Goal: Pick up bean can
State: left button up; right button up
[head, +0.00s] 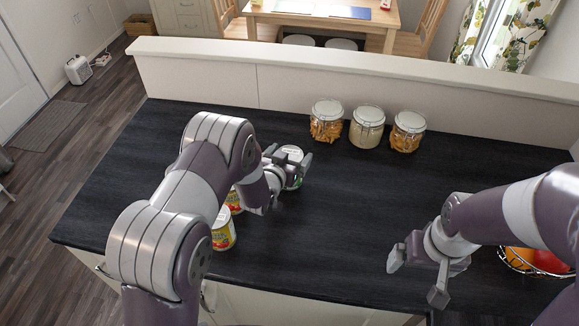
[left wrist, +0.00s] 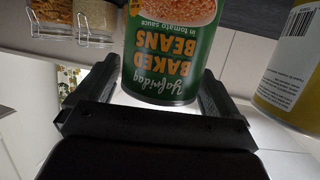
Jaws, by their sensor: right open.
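The bean can (left wrist: 165,50) has a green label reading "baked beans" and shows upside down in the left wrist view. It stands between the fingers of my left gripper (left wrist: 158,90), which flank it closely on both sides and look shut on it. In the head view the can's pale lid (head: 293,153) shows between the fingers of my left gripper (head: 292,160), with a bit of green below. I cannot tell whether the can is off the counter. My right gripper (head: 417,272) is open and empty near the front right of the counter.
Three glass jars (head: 367,127) line the back of the dark counter (head: 335,220). A fruit basket (head: 535,262) sits at the right. The counter's middle is clear.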

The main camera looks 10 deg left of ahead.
pick_arm(q)
jog(key=c, duration=1.5)
jog(key=shift+w+r, duration=0.1)
